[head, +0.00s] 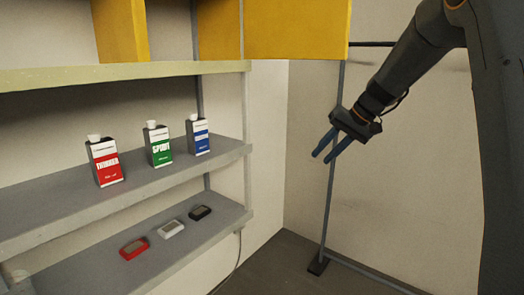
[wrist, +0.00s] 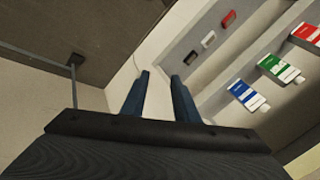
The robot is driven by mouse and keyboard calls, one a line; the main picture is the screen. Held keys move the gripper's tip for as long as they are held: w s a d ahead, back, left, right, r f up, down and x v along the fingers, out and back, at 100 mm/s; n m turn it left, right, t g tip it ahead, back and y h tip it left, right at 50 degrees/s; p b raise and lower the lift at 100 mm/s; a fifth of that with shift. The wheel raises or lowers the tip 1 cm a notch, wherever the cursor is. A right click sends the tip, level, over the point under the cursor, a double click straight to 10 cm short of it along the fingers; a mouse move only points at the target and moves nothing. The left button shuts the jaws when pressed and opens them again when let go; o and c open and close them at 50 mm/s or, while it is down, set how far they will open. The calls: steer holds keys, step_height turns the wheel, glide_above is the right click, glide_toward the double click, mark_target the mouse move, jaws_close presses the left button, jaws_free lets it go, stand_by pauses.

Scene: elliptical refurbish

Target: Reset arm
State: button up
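My gripper (head: 324,146) hangs in the air to the right of the shelving in the head view, with its two blue fingers pointing down and left. The fingers are apart with nothing between them, and the wrist view (wrist: 160,82) shows the same gap. My gripper touches nothing. My arm comes in from the upper right of the head view.
A grey shelf (head: 40,210) holds a red-label bottle (head: 104,162), a green-label bottle (head: 158,145) and a blue-label bottle (head: 198,136). Red (head: 134,248), white (head: 171,229) and black (head: 200,212) devices lie below. A metal post (head: 331,200) stands behind my gripper.

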steer(key=s+f+h, duration=0.2)
steer(key=s+f, duration=0.4)
steer(key=s, duration=0.5)
steer(key=s+f+g+h+b, duration=0.1)
steer(key=s+f+h, duration=0.1)
steer(key=s+f, duration=0.5)
steer(key=s+f+g+h+b, duration=0.1)
steer(key=s+f, duration=0.5)
steer(key=s, duration=0.8)
steer(key=shift+s+a+f+h, duration=0.15)
steer(key=shift+s+f+h, duration=0.15)
steer(key=shift+h, duration=0.2)
